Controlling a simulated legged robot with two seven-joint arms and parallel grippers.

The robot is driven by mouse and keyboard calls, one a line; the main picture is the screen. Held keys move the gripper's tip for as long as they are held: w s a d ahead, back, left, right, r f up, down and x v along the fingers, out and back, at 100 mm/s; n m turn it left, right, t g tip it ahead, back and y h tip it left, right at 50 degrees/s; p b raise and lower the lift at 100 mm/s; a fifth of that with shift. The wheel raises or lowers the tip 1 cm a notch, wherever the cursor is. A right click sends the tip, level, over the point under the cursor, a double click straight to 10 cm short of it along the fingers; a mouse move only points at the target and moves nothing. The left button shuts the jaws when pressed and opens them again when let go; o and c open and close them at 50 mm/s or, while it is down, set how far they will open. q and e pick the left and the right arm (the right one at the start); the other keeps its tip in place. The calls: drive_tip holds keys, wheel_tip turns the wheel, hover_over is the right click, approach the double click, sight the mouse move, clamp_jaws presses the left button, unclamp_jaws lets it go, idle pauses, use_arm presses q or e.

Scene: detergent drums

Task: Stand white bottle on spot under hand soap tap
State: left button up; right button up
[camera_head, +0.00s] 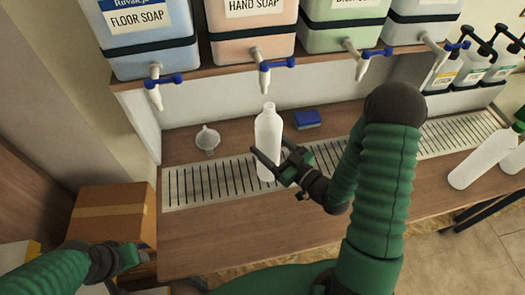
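A white bottle (268,135) stands upright on the slotted drip grate (205,187), below the tap (264,78) of the pink HAND SOAP drum (252,32). My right gripper (272,168) is at the bottle's lower part, with one finger on its left and the other on its right. Whether the fingers press on the bottle is hard to tell. The marked spot under the bottle is hidden. My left gripper (135,252) is low at the left, away from the bottle, beside a cardboard box; its fingers are too small to read.
A funnel (207,139) and a blue sponge (307,119) lie on the counter behind the grate. FLOOR SOAP (143,35) and green (340,25) drums stand on the shelf above. White bottles (480,160) lie at the right. A cardboard box (110,225) is at the left.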

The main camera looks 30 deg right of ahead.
drive_tip(key=w+f, duration=0.3)
drive_tip(key=shift+w+f+b, duration=0.25)
drive_tip(key=shift+f+b, duration=0.05)
drive_tip(key=o, duration=1.3)
drive_tip(key=shift+a, duration=0.1)
drive_tip(key=shift+o, duration=0.9)
drive_tip(key=v, duration=1.2)
drive_tip(key=shift+w+d+r, duration=0.1)
drive_tip(key=shift+d, duration=0.2)
drive_tip(key=w+f+g+h, duration=0.1)
drive_tip(key=f+g, duration=0.1)
drive_tip(key=w+f+g+h, duration=0.1)
drive_tip(key=w+f+g, duration=0.1)
drive_tip(key=g, duration=0.1)
drive_tip(key=w+f+n+g+h, duration=0.1)
drive_tip(key=f+g, duration=0.1)
drive_tip(key=shift+w+g+h, duration=0.3)
drive_tip(key=shift+w+h, duration=0.05)
drive_tip(key=shift+h, duration=0.05)
drive_tip(key=s+a+r+m+g+h, duration=0.1)
drive_tip(key=s+a+r+m+g, duration=0.3)
drive_tip(key=s+a+g, duration=0.3)
drive_tip(key=s+a, duration=0.2)
drive_tip(key=s, duration=0.1)
drive_tip(key=shift+s+r, duration=0.25)
drive_tip(key=shift+r, duration=0.1)
